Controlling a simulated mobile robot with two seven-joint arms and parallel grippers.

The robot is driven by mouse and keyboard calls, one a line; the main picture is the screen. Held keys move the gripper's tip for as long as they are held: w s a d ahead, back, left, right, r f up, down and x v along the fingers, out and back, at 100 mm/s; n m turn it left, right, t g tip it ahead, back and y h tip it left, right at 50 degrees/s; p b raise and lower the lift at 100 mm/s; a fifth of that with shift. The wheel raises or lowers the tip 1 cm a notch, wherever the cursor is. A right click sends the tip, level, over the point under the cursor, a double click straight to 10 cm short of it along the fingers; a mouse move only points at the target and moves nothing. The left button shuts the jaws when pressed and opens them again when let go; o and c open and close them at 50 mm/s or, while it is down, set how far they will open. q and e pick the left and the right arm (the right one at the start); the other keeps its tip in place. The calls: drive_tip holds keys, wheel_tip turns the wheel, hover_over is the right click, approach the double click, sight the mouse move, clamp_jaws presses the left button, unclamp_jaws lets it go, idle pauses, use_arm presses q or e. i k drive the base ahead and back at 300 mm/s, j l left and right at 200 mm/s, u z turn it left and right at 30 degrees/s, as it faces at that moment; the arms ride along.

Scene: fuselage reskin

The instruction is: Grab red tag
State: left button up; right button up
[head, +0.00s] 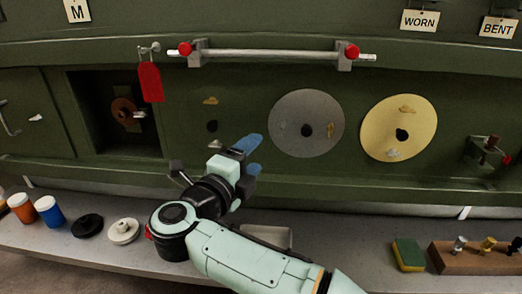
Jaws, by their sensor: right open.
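My left gripper is not in view.
A grey disc (306,140) and tan disc (375,140) are at right. The shelf holds jars, round parts, a sponge (408,254) and a wooden block (475,262).

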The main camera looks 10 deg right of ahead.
sight(149, 74)
drive_tip(key=k+j, duration=0.8)
drive_tip(key=j, duration=0.15)
